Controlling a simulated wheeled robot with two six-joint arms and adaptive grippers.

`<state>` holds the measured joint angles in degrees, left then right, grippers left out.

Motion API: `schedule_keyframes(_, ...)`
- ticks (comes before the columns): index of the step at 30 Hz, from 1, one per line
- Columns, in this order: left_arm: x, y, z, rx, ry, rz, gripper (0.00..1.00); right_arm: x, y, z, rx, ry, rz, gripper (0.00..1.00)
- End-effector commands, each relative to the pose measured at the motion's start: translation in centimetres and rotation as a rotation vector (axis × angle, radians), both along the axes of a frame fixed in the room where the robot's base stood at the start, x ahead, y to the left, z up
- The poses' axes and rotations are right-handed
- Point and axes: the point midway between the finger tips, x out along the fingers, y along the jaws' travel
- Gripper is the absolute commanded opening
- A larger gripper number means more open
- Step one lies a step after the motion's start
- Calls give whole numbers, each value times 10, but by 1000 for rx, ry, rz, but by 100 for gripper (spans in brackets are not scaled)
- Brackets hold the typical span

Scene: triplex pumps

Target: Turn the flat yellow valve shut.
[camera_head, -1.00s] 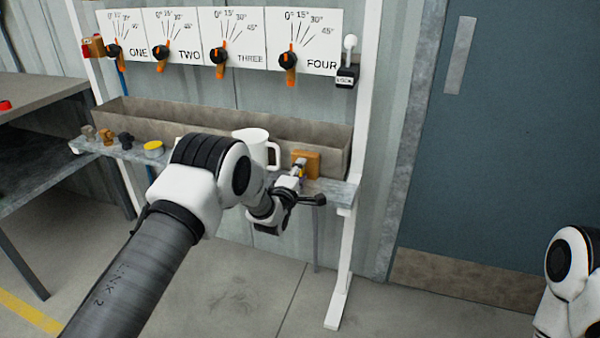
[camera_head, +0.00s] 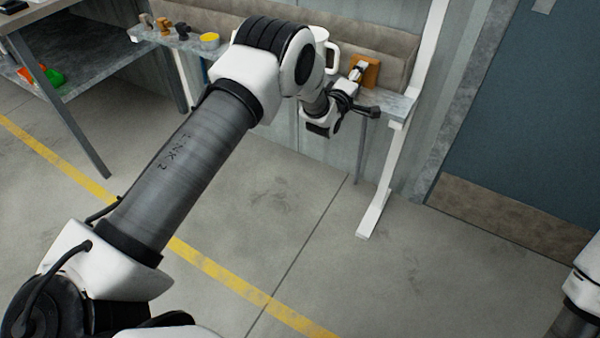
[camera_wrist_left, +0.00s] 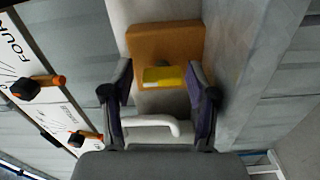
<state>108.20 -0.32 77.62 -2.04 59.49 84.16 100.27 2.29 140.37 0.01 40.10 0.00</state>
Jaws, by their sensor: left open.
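The flat yellow valve handle (camera_wrist_left: 163,77) sits on a square orange-brown block (camera_wrist_left: 165,42) in the left wrist view. It lies lengthwise across that picture. My left gripper (camera_wrist_left: 160,75) is open, with one finger on each side of the handle and a visible gap at both sides. In the head view the left gripper (camera_head: 357,72) is at the front of the orange-brown block (camera_head: 371,67), and the yellow handle cannot be made out there. My right gripper is out of view; only part of the right arm shows at the right edge.
A white mug (camera_head: 320,38) stands left of the block; its handle (camera_wrist_left: 150,121) shows low between the fingers. A yellow-topped round item (camera_head: 210,40) and small knobs stand on the shelf. A grey trough (camera_head: 395,48) runs behind. The floor (camera_head: 320,215) in front is clear.

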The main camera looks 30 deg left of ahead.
Motion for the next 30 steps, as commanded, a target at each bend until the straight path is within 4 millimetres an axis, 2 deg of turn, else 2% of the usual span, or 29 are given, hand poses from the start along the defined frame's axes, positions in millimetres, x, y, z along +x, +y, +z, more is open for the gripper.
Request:
schedule_keyframes(23, -1, 1, 2, 1466, -49, 3, 67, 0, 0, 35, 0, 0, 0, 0)
schedule_keyframes(30, -62, 3, 0, 1450, -46, 1, 67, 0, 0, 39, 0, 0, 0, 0)
